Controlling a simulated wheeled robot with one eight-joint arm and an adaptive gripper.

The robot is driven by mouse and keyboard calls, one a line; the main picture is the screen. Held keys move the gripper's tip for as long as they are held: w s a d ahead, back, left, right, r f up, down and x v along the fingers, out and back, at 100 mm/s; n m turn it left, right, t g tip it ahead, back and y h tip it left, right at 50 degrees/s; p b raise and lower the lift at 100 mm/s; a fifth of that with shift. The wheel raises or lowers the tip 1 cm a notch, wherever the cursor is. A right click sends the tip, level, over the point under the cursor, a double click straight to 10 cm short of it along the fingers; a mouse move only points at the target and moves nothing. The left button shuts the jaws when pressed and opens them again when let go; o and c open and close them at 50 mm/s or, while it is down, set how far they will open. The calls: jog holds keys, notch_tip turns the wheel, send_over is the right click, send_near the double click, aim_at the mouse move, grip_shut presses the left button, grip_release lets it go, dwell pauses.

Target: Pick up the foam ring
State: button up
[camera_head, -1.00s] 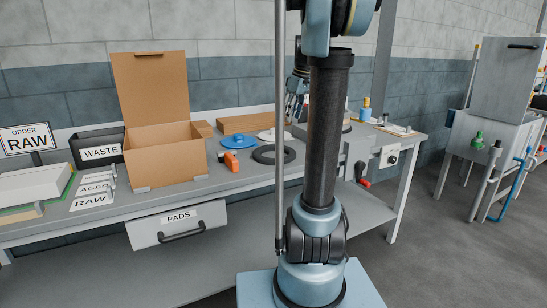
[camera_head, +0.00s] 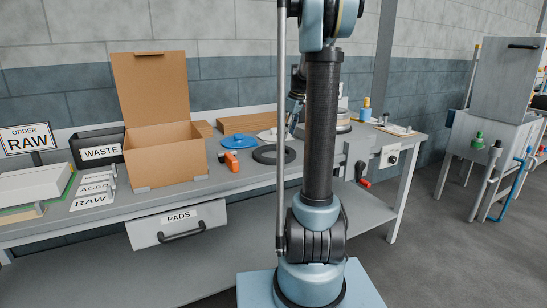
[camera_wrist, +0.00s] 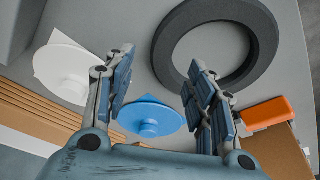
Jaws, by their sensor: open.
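The foam ring is a thick dark grey ring lying flat on the grey workbench. In the head view the ring (camera_head: 259,155) is near the bench's front edge, partly hidden by a thin pole. In the wrist view the ring (camera_wrist: 265,40) is at the top right, beyond the fingertips, with bare bench inside it. My gripper (camera_wrist: 162,65) is open and empty, above the bench and apart from the ring. In the head view my gripper (camera_head: 293,116) is behind the ring and partly hidden by my arm.
A blue flanged disc (camera_wrist: 150,118) and a white one (camera_wrist: 65,75) lie near the ring. An orange-handled tool (camera_wrist: 266,113) lies beside it. An open cardboard box (camera_head: 165,155) stands left on the workbench (camera_head: 222,183). A machine stands right of the ring.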

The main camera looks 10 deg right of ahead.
aim_at(283, 146)
jog(key=shift+s+x, duration=0.15)
jog(key=shift+x, duration=1.55)
jog(key=shift+s+x, duration=0.15)
jog(key=shift+x, duration=1.6)
jog(key=shift+d, duration=0.1)
jog(key=shift+c, duration=0.3)
jog(key=c, duration=1.1)
